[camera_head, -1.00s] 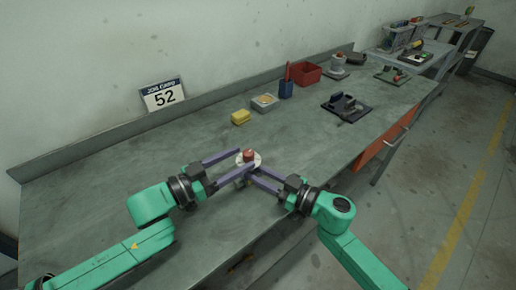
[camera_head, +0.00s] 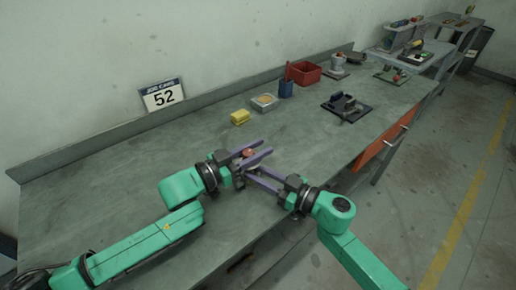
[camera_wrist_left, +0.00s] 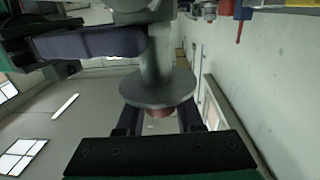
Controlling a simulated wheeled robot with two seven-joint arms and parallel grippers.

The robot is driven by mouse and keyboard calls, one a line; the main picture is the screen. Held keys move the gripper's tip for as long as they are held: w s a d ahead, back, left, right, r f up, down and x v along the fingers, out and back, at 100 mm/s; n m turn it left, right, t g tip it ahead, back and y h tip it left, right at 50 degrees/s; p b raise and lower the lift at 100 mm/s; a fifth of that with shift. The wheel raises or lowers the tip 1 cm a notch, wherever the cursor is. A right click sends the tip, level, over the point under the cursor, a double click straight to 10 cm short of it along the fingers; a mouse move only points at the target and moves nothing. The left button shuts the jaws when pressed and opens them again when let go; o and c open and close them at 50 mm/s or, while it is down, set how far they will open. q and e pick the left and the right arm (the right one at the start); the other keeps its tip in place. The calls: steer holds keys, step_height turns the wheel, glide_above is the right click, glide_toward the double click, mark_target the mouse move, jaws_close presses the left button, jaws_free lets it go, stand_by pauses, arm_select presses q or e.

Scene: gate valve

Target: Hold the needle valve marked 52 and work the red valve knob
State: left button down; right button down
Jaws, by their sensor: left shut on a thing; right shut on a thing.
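The needle valve (camera_head: 239,180) is a small grey fitting, mostly hidden between my grippers at the near middle of the bench. Its red knob (camera_head: 249,153) shows on top. My right gripper (camera_head: 247,172) comes from the right and is shut on the valve body. My left gripper (camera_head: 262,151) is shut on the red knob, one finger on each side. In the left wrist view the knob (camera_wrist_left: 159,113) sits beyond a round grey flange (camera_wrist_left: 158,90), between my left fingers.
On the grey bench (camera_head: 110,185), a yellow block (camera_head: 239,117), a small grey tray (camera_head: 264,103), a blue cup (camera_head: 286,89) and a red bin (camera_head: 304,73) stand farther back. A dark fixture (camera_head: 346,107) lies to the right. The bench's left part is clear.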

arm_select(q)
steer(key=shift+d, duration=0.1)
steer(key=shift+s+d+r+m+g+h, duration=0.15)
steer(key=shift+m+g+h, duration=0.3)
steer(key=shift+g, duration=0.25)
steer(key=m+g, duration=0.1)
steer(key=m+g+h, duration=0.1)
steer(key=g, duration=0.1)
steer(key=m+g, duration=0.1)
steer(key=g, duration=0.1)
steer(key=shift+s+m+h, duration=0.25)
steer(key=shift+h, duration=0.1)
steer(key=shift+s+m+g, duration=0.2)
steer(key=shift+m+g, duration=0.45)
steer(key=shift+g, duration=0.4)
steer(key=shift+s+m+g, duration=0.15)
steer(key=shift+m+g, duration=0.55)
steer(key=shift+g, duration=0.3)
steer(key=shift+s+m+g, duration=0.2)
steer(key=shift+m+g, duration=0.45)
steer(key=shift+g, duration=0.4)
steer(key=c, duration=0.5)
jaws_free()
steer(key=shift+c, duration=0.2)
